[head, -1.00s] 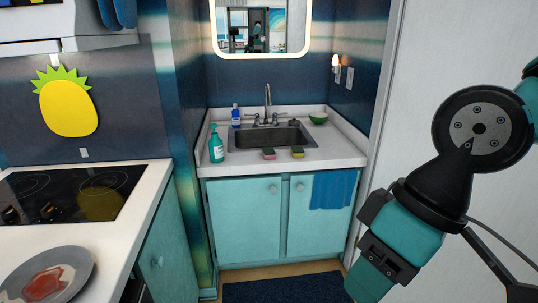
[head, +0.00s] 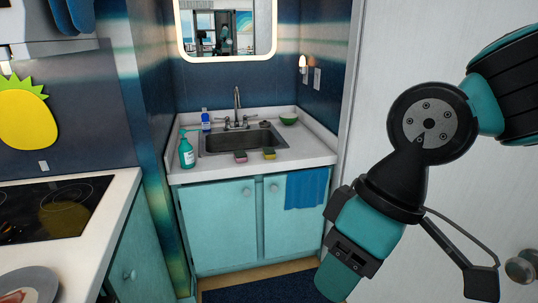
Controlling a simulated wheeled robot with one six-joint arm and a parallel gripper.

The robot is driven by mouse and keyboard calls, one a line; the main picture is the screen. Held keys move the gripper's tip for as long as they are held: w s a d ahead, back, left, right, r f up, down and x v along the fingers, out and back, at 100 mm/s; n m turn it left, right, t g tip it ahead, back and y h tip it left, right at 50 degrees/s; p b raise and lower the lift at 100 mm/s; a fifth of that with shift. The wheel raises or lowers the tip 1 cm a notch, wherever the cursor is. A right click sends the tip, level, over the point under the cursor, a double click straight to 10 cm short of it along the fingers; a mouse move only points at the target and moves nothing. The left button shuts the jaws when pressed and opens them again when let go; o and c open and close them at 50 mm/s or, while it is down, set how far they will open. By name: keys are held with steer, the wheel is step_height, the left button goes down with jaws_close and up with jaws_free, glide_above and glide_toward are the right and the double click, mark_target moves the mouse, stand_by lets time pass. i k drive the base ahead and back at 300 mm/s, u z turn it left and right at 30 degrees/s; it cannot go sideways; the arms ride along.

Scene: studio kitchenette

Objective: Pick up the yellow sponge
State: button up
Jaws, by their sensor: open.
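The yellow sponge (head: 270,155) lies on the white counter in front of the sink, in the head view. It shows yellow with a green layer. A pink and green sponge (head: 240,157) lies just to its left, with a small gap between them. My teal and black arm fills the right side of the view, well to the right of the sponges. I cannot make out my gripper's fingertips in this view. Nothing hides the yellow sponge.
The sink (head: 240,138) with its faucet (head: 237,103) is behind the sponges. A teal soap bottle (head: 186,153), a blue bottle (head: 206,121) and a green bowl (head: 289,119) stand around it. A blue towel (head: 306,188) hangs on the cabinet. The stove (head: 50,207) is at left.

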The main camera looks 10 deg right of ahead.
mark_target(268, 152)
steer(key=z, duration=0.25)
steer(key=i, duration=2.4)
steer(key=u, duration=0.25)
